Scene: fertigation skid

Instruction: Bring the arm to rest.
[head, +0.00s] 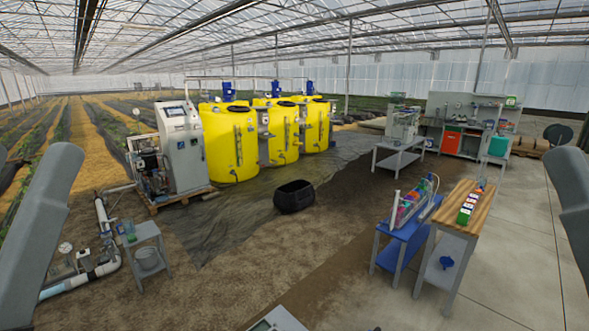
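Only parts of my two arms show in the head view, as grey links at the left edge and the right edge. Both grippers are outside the picture, so I cannot see their fingers or anything they might hold. Neither visible arm part touches anything that I can see. The task line names no other object.
Yellow tanks (230,145) stand beside a grey control cabinet (184,150). A black tub (294,196) sits on the ground. A blue bench (399,239) and a wood-topped table (461,205) stand at right. White piping (108,250) and a small stand (145,239) are at left.

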